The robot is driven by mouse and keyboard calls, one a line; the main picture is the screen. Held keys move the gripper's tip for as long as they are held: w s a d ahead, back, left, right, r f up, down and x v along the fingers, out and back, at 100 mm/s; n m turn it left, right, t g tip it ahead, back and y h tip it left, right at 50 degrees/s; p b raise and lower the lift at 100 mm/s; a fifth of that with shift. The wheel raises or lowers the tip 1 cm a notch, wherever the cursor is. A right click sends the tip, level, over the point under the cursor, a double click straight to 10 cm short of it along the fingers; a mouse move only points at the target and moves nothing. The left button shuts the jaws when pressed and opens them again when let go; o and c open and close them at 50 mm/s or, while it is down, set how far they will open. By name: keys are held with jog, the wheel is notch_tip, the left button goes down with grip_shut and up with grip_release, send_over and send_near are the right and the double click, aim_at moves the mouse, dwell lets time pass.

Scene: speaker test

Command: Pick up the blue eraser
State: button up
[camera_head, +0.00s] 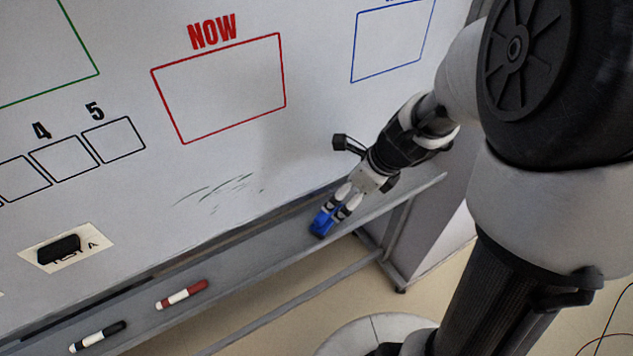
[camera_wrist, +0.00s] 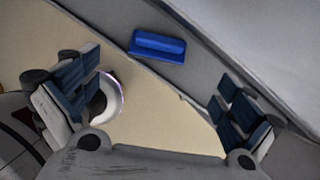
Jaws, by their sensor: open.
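The blue eraser (camera_head: 321,222) lies on the grey tray ledge under the whiteboard, toward its right end. My gripper (camera_head: 342,205) is at the eraser in the head view, its fingers overlapping the eraser's upper right side. In the wrist view the eraser (camera_wrist: 158,46) lies whole on the ledge, beyond the fingertips and left of centre. The fingers of my gripper (camera_wrist: 165,95) are wide apart with nothing between them. The eraser appears clear of both fingers there.
The whiteboard (camera_head: 330,95) rises behind the tray ledge (camera_head: 245,262). A red marker (camera_head: 182,294) and a black marker (camera_head: 98,336) lie on the ledge to the left. A black eraser-like block (camera_head: 59,249) sits on a labelled card on the board. Beige floor shows below the ledge.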

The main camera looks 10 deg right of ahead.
aim_at(327, 215)
jog(key=b+x, duration=0.3)
jog(key=x, duration=0.5)
jog(key=shift+w+a+f+b, duration=0.1)
jog(key=shift+f+b, duration=0.2)
jog(key=shift+f, duration=0.05)
jog(key=b+x, duration=0.1)
jog(key=x, duration=0.1)
jog(key=b+x, duration=0.2)
jog(key=shift+f, duration=0.65)
jog(key=shift+r, duration=0.1)
jog(key=shift+c, duration=0.4)
jog(key=c, duration=0.8)
